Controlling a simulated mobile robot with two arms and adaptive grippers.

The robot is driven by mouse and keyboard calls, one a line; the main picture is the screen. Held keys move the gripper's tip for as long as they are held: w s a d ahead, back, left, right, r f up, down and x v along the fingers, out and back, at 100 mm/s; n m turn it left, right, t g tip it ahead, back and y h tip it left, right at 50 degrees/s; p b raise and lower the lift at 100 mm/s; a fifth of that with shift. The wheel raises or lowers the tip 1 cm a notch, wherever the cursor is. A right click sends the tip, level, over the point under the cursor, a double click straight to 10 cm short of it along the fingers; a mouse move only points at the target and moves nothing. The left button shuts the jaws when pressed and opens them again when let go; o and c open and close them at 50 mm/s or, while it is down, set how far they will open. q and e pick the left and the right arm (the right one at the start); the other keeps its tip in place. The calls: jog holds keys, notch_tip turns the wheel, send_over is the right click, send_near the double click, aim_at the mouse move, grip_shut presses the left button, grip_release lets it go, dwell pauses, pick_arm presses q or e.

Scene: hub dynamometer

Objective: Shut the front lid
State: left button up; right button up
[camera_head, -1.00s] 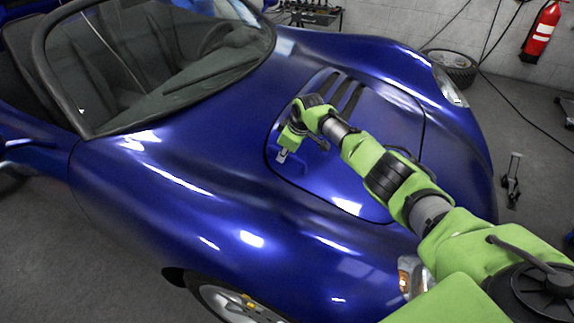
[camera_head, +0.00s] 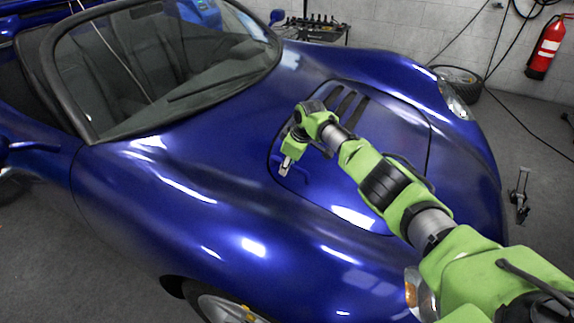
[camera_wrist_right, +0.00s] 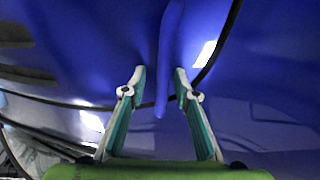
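The front lid (camera_head: 392,130) is a blue panel with dark vent slots on the nose of a blue sports car. In the head view it looks down, close to level with the body; I cannot tell whether it is fully latched. My right gripper (camera_head: 285,168) is over the lid's left edge, pointing down. In the right wrist view its two fingers (camera_wrist_right: 160,76) are apart, with a glossy blue surface ahead and a narrow blue shape between them, perhaps a reflection. Contact with the lid is not clear. My left gripper is not in view.
The windshield (camera_head: 170,70) and open cockpit are at the left. A small metal stand (camera_head: 519,195) is on the floor at the right.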

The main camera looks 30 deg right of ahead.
jog(key=shift+a, duration=0.15)
jog(key=shift+s+r, duration=0.1)
jog(key=shift+r, duration=0.1)
jog(key=v, duration=1.1)
jog(key=shift+r, duration=0.25)
jog(key=shift+s, duration=0.1)
